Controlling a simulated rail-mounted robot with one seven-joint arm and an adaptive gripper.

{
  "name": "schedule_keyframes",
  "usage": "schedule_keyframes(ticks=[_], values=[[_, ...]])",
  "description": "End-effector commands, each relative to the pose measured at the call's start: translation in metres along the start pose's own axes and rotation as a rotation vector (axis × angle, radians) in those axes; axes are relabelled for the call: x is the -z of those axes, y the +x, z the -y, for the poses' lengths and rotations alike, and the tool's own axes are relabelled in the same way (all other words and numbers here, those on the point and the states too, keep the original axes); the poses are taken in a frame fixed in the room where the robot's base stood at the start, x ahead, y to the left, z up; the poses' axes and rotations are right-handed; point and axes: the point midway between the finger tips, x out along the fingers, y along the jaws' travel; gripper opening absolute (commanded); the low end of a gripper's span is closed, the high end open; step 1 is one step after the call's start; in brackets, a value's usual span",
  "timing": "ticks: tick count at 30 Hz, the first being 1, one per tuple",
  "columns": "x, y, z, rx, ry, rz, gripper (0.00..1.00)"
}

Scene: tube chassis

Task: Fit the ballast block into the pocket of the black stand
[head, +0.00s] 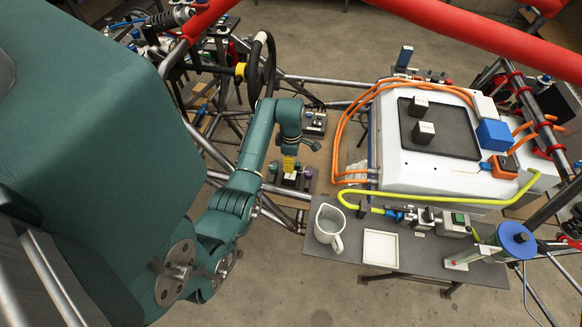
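My arm reaches up from the lower left and bends down at the wrist. My gripper (289,156) points down near the picture's middle; its fingers are too small and too covered to read. A small yellow piece (289,164) shows right at its tip; I cannot tell whether it is held. Two dark blocks with pale labelled faces, one farther (419,105) and one nearer (422,133), sit on the black mat (461,144). Which block is the ballast is unclear.
The white housing (390,160) stands right of my gripper, with orange cables (343,125) along its side. A steering wheel (262,62) and tubes stand behind my arm. A grey shelf (300,238) in front holds a white jug (328,225) and a white tray (380,262).

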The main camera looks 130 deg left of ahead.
Motion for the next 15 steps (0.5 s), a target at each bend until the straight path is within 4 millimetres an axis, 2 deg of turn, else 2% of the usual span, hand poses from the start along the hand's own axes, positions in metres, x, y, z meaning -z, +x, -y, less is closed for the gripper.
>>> schedule_keyframes(ticks=[3, 12, 14, 15], values=[[0.0, -0.011, 0.001, 0.001, 0.0, 0.0, 0.58], [-0.001, -0.013, 0.0, -0.002, 0.005, 0.0, 0.58], [-0.013, -0.018, -0.003, -0.026, 0.045, 0.002, 0.58], [-0.029, -0.024, -0.006, -0.061, 0.103, 0.004, 0.58]])
